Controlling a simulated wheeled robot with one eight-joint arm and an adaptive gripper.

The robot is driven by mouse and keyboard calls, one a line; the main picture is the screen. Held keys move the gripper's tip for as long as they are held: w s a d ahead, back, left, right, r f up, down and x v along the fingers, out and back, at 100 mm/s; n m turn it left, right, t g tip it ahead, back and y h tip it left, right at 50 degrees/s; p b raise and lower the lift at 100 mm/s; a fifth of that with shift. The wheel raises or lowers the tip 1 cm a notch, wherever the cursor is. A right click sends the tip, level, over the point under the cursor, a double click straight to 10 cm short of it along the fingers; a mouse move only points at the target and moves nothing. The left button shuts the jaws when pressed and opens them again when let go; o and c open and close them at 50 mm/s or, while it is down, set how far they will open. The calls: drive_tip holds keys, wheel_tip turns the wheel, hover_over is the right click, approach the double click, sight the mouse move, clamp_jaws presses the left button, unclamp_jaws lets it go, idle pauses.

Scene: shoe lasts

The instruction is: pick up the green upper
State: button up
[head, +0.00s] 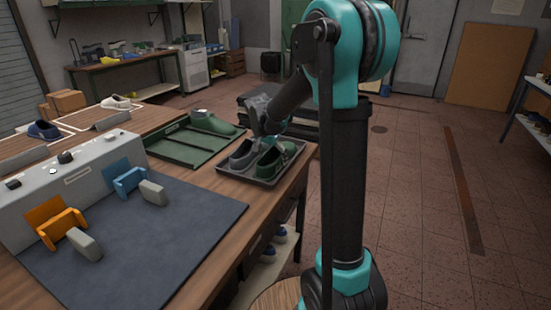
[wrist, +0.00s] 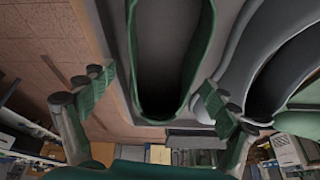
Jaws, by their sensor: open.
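The green upper (head: 276,160) lies in a dark tray (head: 258,181) at the right end of the workbench, to the right of a grey upper (head: 243,156). In the wrist view the green upper (wrist: 172,60) fills the top middle, its long dark opening facing the camera. My gripper (wrist: 155,97) is open, with one green-padded finger to each side of the upper's near end. Neither finger visibly touches it. In the head view my gripper (head: 265,122) is over the tray, partly hidden by my arm.
A green tray (head: 178,150) with a green shoe form (head: 212,123) stands left of the dark tray. A dark mat (head: 150,245) and a grey console with orange (head: 58,222) and blue (head: 128,179) holders fill the near bench. The floor to the right is open.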

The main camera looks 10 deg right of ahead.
drive_tip(key=shift+w+d+f, duration=0.1)
drive_tip(key=shift+f, duration=0.2)
drive_tip(key=shift+c, duration=0.3)
drive_tip(key=c, duration=1.2)
drive_tip(key=shift+r, duration=0.1)
drive_tip(key=shift+c, duration=0.2)
